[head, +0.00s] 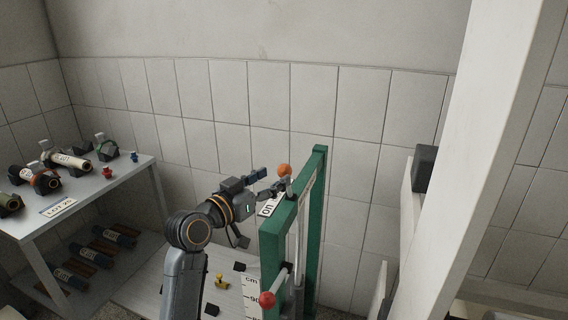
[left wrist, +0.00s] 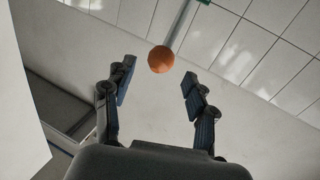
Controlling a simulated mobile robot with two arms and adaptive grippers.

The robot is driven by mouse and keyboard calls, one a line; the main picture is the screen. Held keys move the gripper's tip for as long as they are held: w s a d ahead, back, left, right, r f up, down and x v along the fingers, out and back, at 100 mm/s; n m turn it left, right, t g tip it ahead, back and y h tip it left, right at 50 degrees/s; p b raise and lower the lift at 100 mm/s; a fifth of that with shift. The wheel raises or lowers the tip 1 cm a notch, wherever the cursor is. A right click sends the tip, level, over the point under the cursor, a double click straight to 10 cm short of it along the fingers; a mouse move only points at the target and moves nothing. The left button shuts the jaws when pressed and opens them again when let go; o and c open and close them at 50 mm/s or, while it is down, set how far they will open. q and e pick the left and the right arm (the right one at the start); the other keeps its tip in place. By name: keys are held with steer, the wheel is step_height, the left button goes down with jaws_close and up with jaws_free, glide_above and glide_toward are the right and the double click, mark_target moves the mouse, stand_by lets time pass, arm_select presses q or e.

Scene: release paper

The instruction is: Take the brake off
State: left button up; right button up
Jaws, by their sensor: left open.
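An orange ball knob (head: 284,170) sits at the top of the green frame (head: 314,215). In the left wrist view the knob (left wrist: 161,59) is on the end of a grey rod. My left gripper (head: 268,181) is open beside it, in the head view just left of the knob. In the left wrist view the left gripper's fingertips (left wrist: 157,82) are apart, with the knob showing in the gap between them; I see no finger closed on it. A red ball knob (head: 267,300) is lower on the frame. My right gripper is not in view.
A white label (head: 269,206) with dark letters is near my left gripper. A white table (head: 140,172) with several rolls stands at the left, more rolls below. A yellow piece (head: 221,282) lies on the low board. A white post (head: 485,160) rises at the right.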

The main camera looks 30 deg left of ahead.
mark_target(280, 173)
arm_select(q)
steer(key=w+p, duration=0.1)
steer(key=w, duration=0.4)
steer(key=shift+d, duration=0.15)
steer(key=shift+w, duration=0.15)
steer(key=shift+c, duration=1.2)
jaws_close()
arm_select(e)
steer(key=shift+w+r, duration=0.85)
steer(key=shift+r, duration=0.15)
